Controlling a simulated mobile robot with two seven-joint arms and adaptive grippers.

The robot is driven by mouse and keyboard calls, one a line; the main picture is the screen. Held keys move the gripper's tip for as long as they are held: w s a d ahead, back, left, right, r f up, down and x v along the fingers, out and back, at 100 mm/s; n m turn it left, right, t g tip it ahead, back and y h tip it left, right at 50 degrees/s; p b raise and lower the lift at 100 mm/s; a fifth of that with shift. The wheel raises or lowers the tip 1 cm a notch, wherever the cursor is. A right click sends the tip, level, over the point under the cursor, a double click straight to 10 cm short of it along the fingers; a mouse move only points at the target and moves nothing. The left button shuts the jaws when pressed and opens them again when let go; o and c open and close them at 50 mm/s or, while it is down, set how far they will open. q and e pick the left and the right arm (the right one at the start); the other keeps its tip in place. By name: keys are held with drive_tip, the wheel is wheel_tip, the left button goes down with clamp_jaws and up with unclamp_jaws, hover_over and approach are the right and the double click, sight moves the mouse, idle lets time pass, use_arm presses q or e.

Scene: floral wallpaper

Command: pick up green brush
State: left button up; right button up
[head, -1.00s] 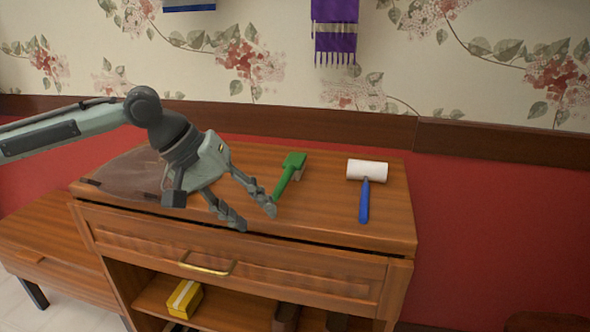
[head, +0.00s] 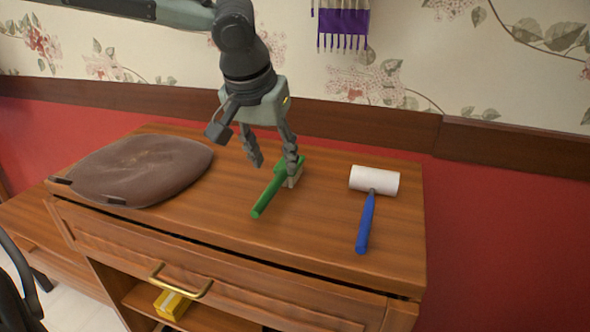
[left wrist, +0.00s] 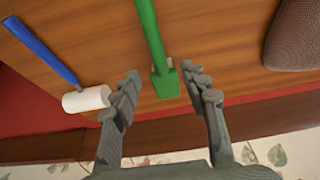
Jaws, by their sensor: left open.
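The green brush (head: 268,192) lies on the wooden cabinet top, its handle toward the front and its head with pale bristles toward the wall. My left gripper (head: 272,170) is open and points down just above the brush, one finger overlapping the brush head in the head view. In the left wrist view the green brush (left wrist: 153,40) runs down from the top edge, and its head lies between and beyond the open fingertips of the left gripper (left wrist: 164,80). I cannot tell whether a finger touches it. My right gripper is not in view.
A paint roller with white sleeve (head: 374,181) and blue handle lies to the right. A brown cushion-like item (head: 140,170) lies to the left. The cabinet top (head: 315,235) is clear in front. A yellow box (head: 172,304) sits on the shelf below.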

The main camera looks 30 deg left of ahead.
sight(279, 173)
use_arm(q)
drive_tip(key=shift+s+x, duration=0.2)
drive_tip(key=shift+x, duration=0.8)
drive_tip(key=x, duration=0.4)
drive_tip(key=shift+w+r+b, duration=0.1)
drive_tip(key=shift+w+b, duration=0.05)
drive_tip(key=shift+b, duration=0.15)
drive_tip(key=shift+w+f, duration=0.25)
drive_tip(key=shift+f, duration=0.15)
drive_tip(key=c, duration=1)
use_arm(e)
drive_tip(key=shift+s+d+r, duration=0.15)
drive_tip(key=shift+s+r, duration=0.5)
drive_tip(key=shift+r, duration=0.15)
use_arm(q)
drive_tip(key=shift+r, duration=0.2)
